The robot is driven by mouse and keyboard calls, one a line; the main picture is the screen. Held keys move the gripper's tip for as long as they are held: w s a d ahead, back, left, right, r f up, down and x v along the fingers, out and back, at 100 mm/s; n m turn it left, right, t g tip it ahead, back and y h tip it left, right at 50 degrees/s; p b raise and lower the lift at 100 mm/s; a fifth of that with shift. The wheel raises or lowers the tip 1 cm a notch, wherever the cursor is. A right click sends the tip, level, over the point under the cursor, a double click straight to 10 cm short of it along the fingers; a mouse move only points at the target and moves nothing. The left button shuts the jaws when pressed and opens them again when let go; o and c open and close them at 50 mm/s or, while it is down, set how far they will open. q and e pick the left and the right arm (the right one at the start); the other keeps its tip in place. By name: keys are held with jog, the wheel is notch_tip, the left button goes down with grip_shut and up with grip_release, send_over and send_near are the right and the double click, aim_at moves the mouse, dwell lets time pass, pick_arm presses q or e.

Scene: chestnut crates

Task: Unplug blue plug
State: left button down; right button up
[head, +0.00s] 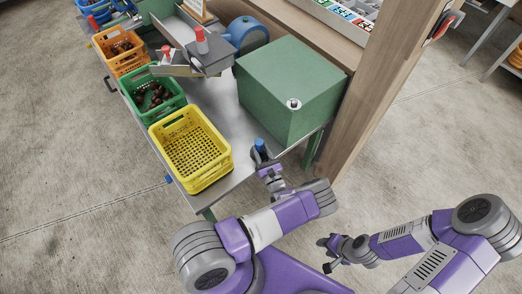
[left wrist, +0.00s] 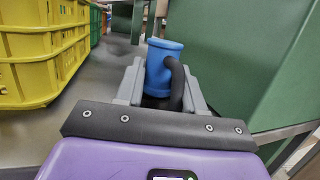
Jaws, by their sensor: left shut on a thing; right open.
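The blue plug (head: 259,144) shows at the front of the metal table, just left of the green box's near corner. In the left wrist view the blue plug (left wrist: 163,66) is a blue cylinder with a black cable curving down from its side. My left gripper (head: 264,157) is shut on it; in the left wrist view the grey fingers (left wrist: 164,88) sit on either side of it. No socket is visible around the plug. My right gripper (head: 330,254) is open and empty, low at the right, away from the table.
A yellow crate (head: 214,180) stands empty left of the plug. Green (head: 181,97) and orange (head: 137,63) crates with chestnuts stand behind it. The large green box (head: 285,110) is close on the right, with a wooden post (head: 360,110) beyond.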

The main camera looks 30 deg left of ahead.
pick_arm(q)
jog(key=shift+f, duration=0.2)
jog(key=c, duration=0.6)
grip_release()
